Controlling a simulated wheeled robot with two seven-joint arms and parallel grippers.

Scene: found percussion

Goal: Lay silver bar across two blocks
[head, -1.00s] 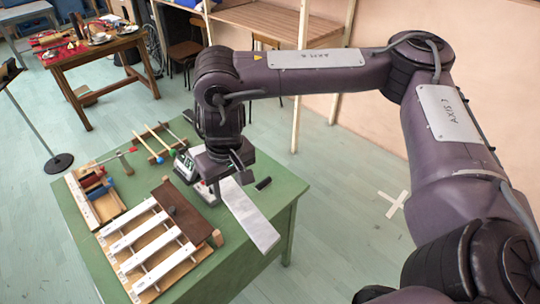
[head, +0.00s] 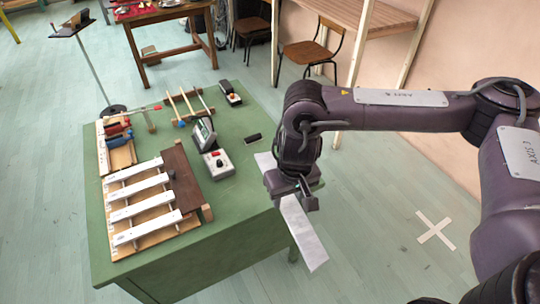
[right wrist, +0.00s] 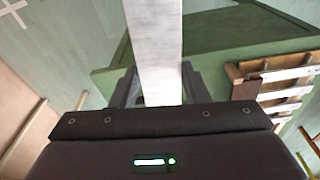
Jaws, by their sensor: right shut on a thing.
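The silver bar (head: 303,238) is a long flat pale metal strip. My right gripper (head: 298,202) is shut on it near its middle, over the table's right edge. The bar's near end sticks out beyond the table, and its far end is over the green top. In the right wrist view the bar (right wrist: 153,45) runs straight away between the fingers. A small wooden block (head: 207,212) shows at the near end of a dark brown plank (head: 182,180). I cannot make out a second block for certain. My left gripper is not in view.
The green table (head: 235,235) carries several white bars (head: 140,187) on a wooden frame, a meter (head: 204,132), a box with a red button (head: 218,164), a small black piece (head: 252,138) and mallets (head: 190,105). The near right tabletop is clear.

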